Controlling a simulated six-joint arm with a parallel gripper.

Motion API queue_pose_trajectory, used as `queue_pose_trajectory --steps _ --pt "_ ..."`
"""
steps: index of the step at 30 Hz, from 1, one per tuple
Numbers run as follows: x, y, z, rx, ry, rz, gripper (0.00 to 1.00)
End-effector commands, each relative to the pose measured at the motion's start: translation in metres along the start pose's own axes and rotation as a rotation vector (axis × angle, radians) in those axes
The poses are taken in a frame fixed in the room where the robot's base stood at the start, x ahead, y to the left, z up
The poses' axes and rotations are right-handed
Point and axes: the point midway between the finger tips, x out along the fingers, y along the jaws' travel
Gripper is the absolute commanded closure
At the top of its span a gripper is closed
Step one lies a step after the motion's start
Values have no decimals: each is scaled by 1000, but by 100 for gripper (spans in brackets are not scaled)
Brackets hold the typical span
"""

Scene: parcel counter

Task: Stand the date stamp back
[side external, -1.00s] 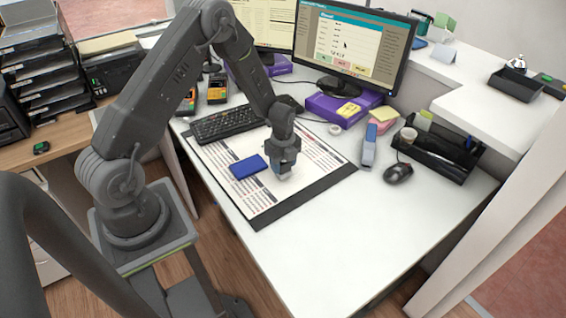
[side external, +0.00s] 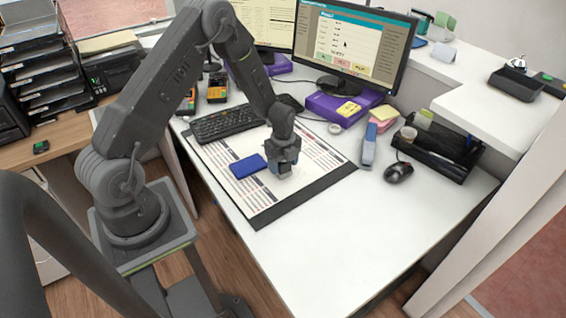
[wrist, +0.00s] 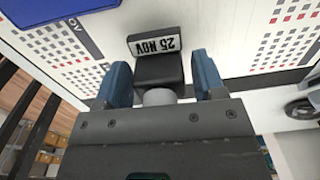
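The date stamp (wrist: 160,66) shows in the wrist view as a dark block with a white "25 NOV" label and a pale round handle. It is between the two blue fingers of my gripper (wrist: 162,84), with its handle toward the gripper. Gaps show on both sides of the handle, so the fingers look open around it. In the side view my gripper (side external: 284,162) points down, low over the printed desk mat, and mostly hides the stamp. I cannot tell exactly how the stamp meets the mat. A blue ink pad (side external: 248,166) lies just left of the gripper.
The desk mat (side external: 262,217) has a dark border. A keyboard (side external: 222,123) lies behind. To the right are a blue-grey stapler (side external: 369,148), a mouse (side external: 398,172) and a black organizer (side external: 440,165). The monitor (side external: 352,48) stands at the back. The front right desk is clear.

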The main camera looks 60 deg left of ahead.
Motion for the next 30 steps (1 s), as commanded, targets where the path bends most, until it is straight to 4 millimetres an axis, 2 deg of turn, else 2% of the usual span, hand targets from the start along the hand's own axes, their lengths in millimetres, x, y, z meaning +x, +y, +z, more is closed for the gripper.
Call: queue_pose_trajectory --steps 1,4,14,17,30 --pt "0 0 0 0 0 0 32" --pt "0 0 0 0 0 0 22" --pt "-5 0 0 0 0 0 22" --pt "-18 -1 0 0 -1 -3 22" --pt "-111 0 0 0 -1 -4 22"
